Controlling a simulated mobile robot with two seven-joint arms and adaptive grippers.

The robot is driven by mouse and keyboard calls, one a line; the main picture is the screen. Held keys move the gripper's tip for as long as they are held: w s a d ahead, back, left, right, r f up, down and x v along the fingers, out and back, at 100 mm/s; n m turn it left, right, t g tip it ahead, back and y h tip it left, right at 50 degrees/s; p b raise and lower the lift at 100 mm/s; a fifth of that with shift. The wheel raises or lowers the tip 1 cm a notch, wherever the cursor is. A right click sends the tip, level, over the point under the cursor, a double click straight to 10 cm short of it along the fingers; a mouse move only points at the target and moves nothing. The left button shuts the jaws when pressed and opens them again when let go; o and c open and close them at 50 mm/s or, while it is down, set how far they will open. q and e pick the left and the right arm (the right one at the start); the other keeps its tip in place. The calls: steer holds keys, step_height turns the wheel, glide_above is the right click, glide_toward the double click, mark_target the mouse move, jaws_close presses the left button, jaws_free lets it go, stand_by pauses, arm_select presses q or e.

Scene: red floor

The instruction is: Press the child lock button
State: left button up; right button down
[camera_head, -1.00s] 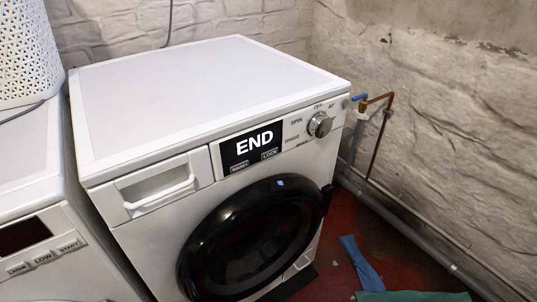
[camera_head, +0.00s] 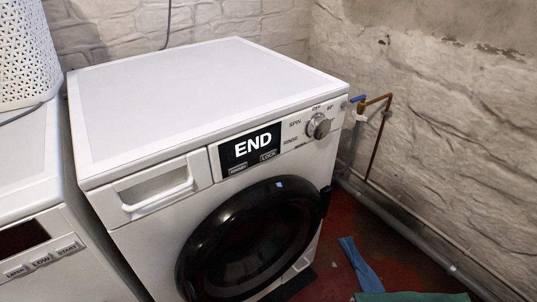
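A white washing machine (camera_head: 215,92) stands in the middle of the head view. Its black display (camera_head: 250,148) reads "END". A small button marked "LOCK" (camera_head: 268,155) sits at the display's lower right, with another small labelled button (camera_head: 238,167) to its left. A silver dial (camera_head: 318,126) is to the right of the display. The round black door (camera_head: 250,240) looks shut. Neither of my grippers shows in the view.
A second white machine (camera_head: 40,245) with labelled buttons stands close at the left, under a white perforated basket (camera_head: 25,55). Pipes (camera_head: 375,135) run along the right wall. Blue cloth (camera_head: 360,262) and green cloth (camera_head: 415,296) lie on the red floor (camera_head: 385,235).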

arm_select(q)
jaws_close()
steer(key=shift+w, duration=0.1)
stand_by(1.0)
